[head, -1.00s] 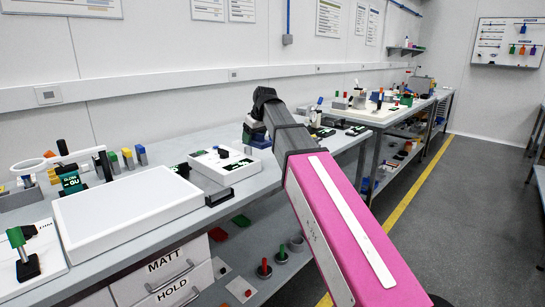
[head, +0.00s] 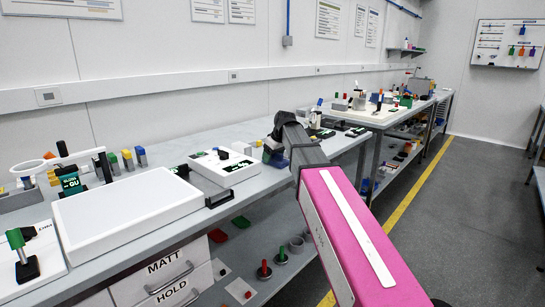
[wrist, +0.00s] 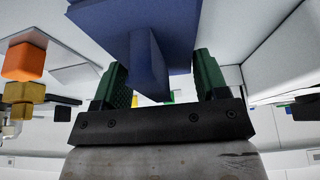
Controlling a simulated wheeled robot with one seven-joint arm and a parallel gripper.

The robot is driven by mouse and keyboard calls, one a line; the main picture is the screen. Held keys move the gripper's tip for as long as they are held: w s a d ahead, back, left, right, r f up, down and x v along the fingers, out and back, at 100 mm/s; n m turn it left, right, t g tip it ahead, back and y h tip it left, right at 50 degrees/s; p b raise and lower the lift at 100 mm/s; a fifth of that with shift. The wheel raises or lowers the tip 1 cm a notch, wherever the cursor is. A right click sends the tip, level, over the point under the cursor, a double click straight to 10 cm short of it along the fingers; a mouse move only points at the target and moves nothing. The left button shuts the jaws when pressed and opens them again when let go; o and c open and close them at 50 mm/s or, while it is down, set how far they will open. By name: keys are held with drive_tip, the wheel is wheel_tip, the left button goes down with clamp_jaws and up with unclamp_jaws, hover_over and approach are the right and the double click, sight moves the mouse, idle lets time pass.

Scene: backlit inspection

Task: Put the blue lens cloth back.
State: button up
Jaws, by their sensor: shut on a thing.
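My gripper (wrist: 160,70) shows in the wrist view with green fingers on a dark bar. It is shut on the blue lens cloth (wrist: 145,45), a blue piece with a broad flat part and a narrow tab between the fingers. The flat part extends beyond the fingertips and hides what lies behind it. In the head view, a blue patch, seemingly the cloth (head: 275,156), shows below my arm's end, over the far part of the near bench (head: 235,203). My arm hides the fingers there.
A white light panel (head: 125,210) and a smaller white device (head: 224,167) stand on the near bench. Coloured blocks (head: 127,160) stand behind the panel. A second bench (head: 370,118) with several small items stands farther back. In the wrist view, an orange block (wrist: 25,62) is at left.

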sight(281, 154)
drive_tip(key=shift+f, duration=0.15)
drive_tip(key=o, duration=0.8)
drive_tip(key=v, duration=1.2)
